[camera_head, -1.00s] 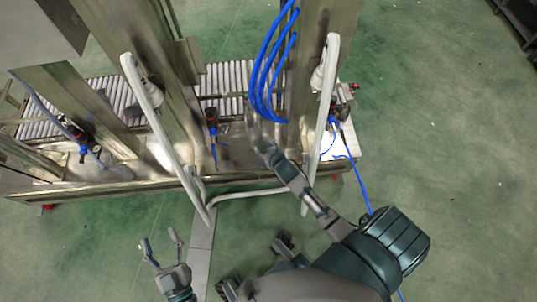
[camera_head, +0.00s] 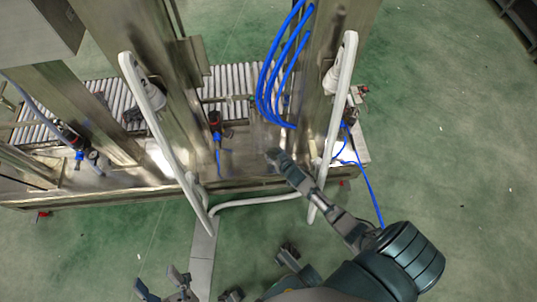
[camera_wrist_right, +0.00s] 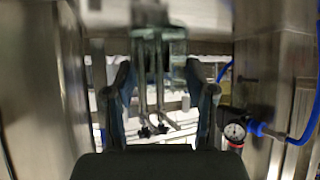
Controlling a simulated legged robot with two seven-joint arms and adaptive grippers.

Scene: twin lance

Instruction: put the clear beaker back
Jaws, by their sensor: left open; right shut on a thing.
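The clear beaker is see-through and hard to make out. In the right wrist view a faint greenish clear shape (camera_wrist_right: 160,45) lies between the fingers, which I take to be the beaker. In the head view it shows only as a faint haze (camera_head: 264,132) just past the right fingertips. My right gripper (camera_head: 274,156) is shut on it, reaching between the two white handles over the metal bench. In the wrist view its fingers (camera_wrist_right: 165,95) stand on both sides of the shape. My left gripper (camera_head: 161,282) is open and empty, low over the floor in front of the bench.
White handles stand left (camera_head: 160,125) and right (camera_head: 336,120) of my right arm, joined by a white tube. Metal posts (camera_head: 325,70) and blue hoses (camera_head: 268,85) are close by. A roller conveyor (camera_head: 235,80) runs behind. A gauge (camera_wrist_right: 235,132) is right of the gripper.

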